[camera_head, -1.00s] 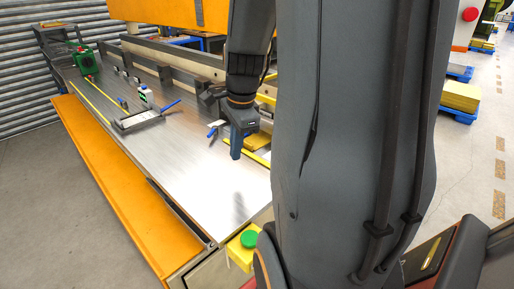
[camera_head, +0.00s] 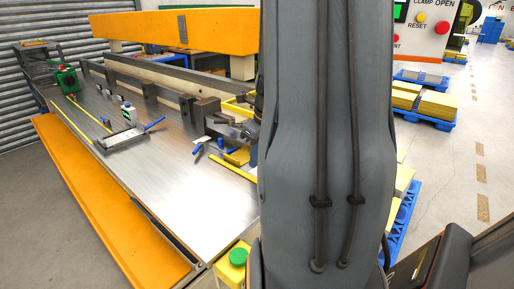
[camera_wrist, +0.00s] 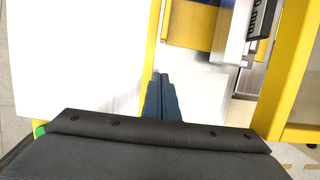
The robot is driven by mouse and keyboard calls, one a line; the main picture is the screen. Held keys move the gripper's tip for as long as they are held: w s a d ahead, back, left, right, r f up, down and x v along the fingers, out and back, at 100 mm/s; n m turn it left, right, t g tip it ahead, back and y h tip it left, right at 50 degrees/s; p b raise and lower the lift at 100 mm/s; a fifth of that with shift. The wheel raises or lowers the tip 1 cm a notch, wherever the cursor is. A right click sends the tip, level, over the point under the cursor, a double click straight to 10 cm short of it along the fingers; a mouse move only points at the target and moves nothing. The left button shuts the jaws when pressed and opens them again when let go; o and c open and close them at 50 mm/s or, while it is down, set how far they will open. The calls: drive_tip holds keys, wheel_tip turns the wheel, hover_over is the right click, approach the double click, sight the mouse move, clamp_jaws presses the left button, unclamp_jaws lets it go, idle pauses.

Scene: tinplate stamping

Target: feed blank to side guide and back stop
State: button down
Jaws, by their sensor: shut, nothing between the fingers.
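My gripper (camera_wrist: 160,76) is shut and empty in the wrist view, its two blue fingers together above the bright metal table. In the head view my arm hides most of it. A yellow strip (camera_head: 232,168) lies on the table (camera_head: 165,195), and a small yellow plate (camera_head: 237,156) is just behind it. A yellow-brown block (camera_wrist: 190,24) is ahead of the fingers in the wrist view, apart from them. Dark blocks (camera_head: 187,107) stand along the rail at the table's back. I cannot tell which part is the side guide, the back stop or the blank.
A grey fixture (camera_head: 122,139) with a blue handle and a green device (camera_head: 66,80) stand on the left of the table. An orange beam (camera_head: 150,33) spans the back. Pallets with yellow stacks (camera_head: 437,105) stand right.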

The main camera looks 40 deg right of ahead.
sight(242, 168)
drive_tip(key=x, duration=0.3)
drive_tip(key=shift+f, duration=0.2)
drive_tip(key=w, duration=0.1)
drive_tip(key=w+p, duration=0.1)
drive_tip(key=shift+w+a+r, duration=0.15)
drive_tip(key=shift+w+r, duration=0.05)
drive_tip(key=shift+w, duration=0.75)
